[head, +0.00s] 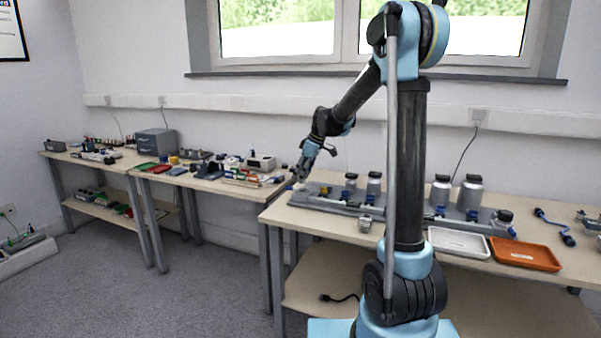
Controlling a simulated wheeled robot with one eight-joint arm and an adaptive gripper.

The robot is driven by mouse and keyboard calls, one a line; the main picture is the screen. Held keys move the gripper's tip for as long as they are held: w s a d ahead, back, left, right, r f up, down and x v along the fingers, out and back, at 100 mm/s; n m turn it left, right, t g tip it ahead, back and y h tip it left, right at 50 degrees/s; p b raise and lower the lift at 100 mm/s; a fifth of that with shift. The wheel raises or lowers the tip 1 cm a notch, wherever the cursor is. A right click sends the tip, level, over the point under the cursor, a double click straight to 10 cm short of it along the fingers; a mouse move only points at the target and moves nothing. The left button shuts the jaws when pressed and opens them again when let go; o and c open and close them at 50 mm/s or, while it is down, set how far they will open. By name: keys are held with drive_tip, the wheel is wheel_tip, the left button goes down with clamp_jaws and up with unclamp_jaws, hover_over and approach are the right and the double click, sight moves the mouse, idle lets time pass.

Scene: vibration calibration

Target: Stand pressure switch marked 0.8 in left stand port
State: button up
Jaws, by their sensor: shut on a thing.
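My gripper (303,172) is at the left end of the long grey stand (335,207) on the right-hand workbench. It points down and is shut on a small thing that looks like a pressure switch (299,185). The switch is mostly hidden by the fingers, and no marking can be read. I cannot tell whether it touches the stand or sits in the left port. The stand carries several grey cylinders with blue fittings and a dark round knob (503,215) at its right end. My arm column hides the stand's middle.
A small grey metal part (364,224) lies in front of the stand. A white tray (458,252) and an orange tray (526,266) are at the bench front. A blue-and-black tool (555,228) lies at right. Cluttered benches (222,186) stand at left.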

drive_tip(key=shift+f, duration=1.55)
drive_tip(key=shift+f, duration=0.2)
drive_tip(key=o, duration=1.3)
drive_tip(key=shift+c, duration=0.2)
drive_tip(key=v, duration=1.2)
drive_tip(key=s+d+f+m+h, duration=0.1)
drive_tip(key=s+d+f+m, duration=0.15)
drive_tip(key=s+d, duration=0.55)
drive_tip(key=s+d+f+m+h, duration=0.1)
drive_tip(key=s+d+m, duration=0.3)
drive_tip(key=s, duration=0.9)
drive_tip(key=s+d+f+m+h, duration=0.1)
drive_tip(key=s+d+f+m, duration=0.2)
drive_tip(key=s+f, duration=0.3)
drive_tip(key=s+d+f+m+h, duration=0.1)
drive_tip(key=s+d+f+m, duration=0.3)
drive_tip(key=s+f, duration=0.3)
drive_tip(key=s, duration=0.5)
drive_tip(key=shift+s+f+t, duration=0.15)
drive_tip(key=shift+s+t, duration=0.05)
drive_tip(key=shift+t, duration=0.1)
